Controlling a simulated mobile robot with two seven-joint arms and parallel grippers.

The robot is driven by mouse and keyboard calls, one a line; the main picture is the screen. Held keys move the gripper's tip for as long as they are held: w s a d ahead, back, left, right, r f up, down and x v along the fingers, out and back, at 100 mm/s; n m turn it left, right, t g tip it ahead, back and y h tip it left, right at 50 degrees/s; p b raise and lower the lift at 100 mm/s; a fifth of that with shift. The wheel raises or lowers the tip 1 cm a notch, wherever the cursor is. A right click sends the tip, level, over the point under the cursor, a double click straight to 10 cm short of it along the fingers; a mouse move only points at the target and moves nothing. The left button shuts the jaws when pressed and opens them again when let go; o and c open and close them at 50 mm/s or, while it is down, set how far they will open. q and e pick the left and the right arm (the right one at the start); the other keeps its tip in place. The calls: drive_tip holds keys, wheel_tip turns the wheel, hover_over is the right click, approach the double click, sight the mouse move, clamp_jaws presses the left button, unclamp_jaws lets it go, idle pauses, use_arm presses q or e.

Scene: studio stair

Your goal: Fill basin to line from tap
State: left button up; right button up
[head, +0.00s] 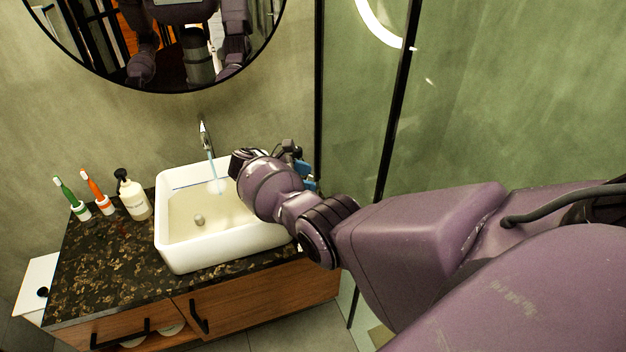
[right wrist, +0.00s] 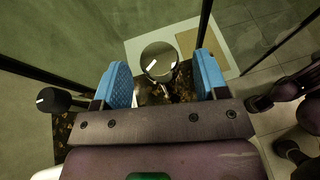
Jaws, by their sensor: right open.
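The white basin (head: 195,252) sits on a dark speckled counter, with a round drain piece (head: 199,220) in its floor. A blue line (head: 200,183) runs along its inner back wall. The tap (head: 204,137) stands behind it, and a pale blue stream (head: 212,170) falls from it into the basin. I cannot tell the water level. My right gripper (head: 309,176) is beyond the basin's right edge, partly hidden by my wrist. In the right wrist view its blue fingers (right wrist: 167,84) are apart, with nothing held between them. My left gripper is not in view.
A round shiny disc on a stem (right wrist: 159,62) stands beyond my right fingers. A dark knob-like thing (right wrist: 56,100) is left of them. A soap bottle (head: 133,197) and two toothbrushes in holders stand left of the basin. A black-framed glass panel (head: 392,110) rises at right.

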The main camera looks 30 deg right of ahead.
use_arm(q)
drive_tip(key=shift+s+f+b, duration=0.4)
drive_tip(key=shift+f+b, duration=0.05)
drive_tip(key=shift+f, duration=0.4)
use_arm(e)
drive_tip(key=v, duration=0.8)
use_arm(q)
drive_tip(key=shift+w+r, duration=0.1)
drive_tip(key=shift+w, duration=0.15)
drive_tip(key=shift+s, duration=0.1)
